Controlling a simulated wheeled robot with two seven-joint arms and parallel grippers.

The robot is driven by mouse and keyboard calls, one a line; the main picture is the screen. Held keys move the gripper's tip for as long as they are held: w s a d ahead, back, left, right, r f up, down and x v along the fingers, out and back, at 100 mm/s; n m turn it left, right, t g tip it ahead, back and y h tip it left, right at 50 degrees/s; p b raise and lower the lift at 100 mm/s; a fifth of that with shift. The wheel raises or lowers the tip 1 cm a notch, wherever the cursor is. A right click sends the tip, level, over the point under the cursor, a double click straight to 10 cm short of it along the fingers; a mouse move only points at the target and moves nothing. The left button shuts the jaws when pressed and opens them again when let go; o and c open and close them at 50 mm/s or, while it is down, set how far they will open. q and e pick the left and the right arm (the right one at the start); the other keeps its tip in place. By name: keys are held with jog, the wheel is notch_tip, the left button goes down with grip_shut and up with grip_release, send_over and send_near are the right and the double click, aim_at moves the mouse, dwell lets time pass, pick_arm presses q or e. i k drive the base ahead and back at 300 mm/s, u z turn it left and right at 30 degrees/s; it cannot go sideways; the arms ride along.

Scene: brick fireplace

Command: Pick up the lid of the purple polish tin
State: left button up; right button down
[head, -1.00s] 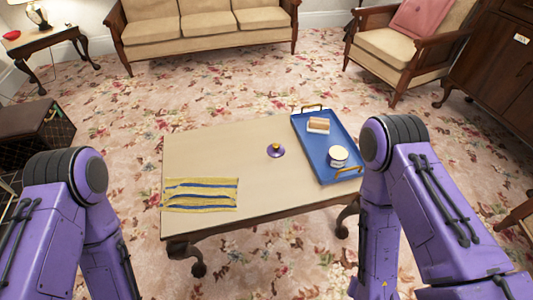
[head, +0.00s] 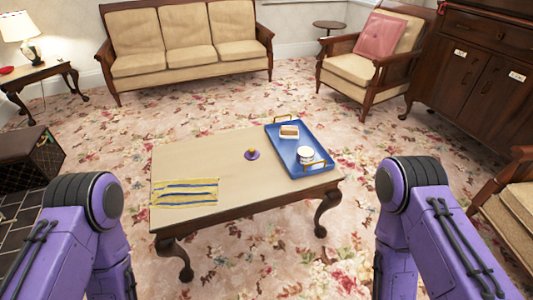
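A small purple lid (head: 251,155) with a gold knob lies on the coffee table (head: 220,152), near its middle. A small white tin (head: 306,154) with a dark band stands open-looking on the blue tray (head: 288,160); I cannot make out purple on it. Both of my purple arms show at the lower left and lower right, bent, in front of the table. Neither gripper is in the picture, and nothing of mine touches the lid.
A brown and white block (head: 289,132) lies at the tray's far end. A yellow cloth with blue stripes (head: 184,193) lies at the table's left. A sofa (head: 188,50) and an armchair (head: 372,52) stand beyond. Patterned carpet is free around the table.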

aim_at(252, 154)
jog(key=i, duration=0.95)
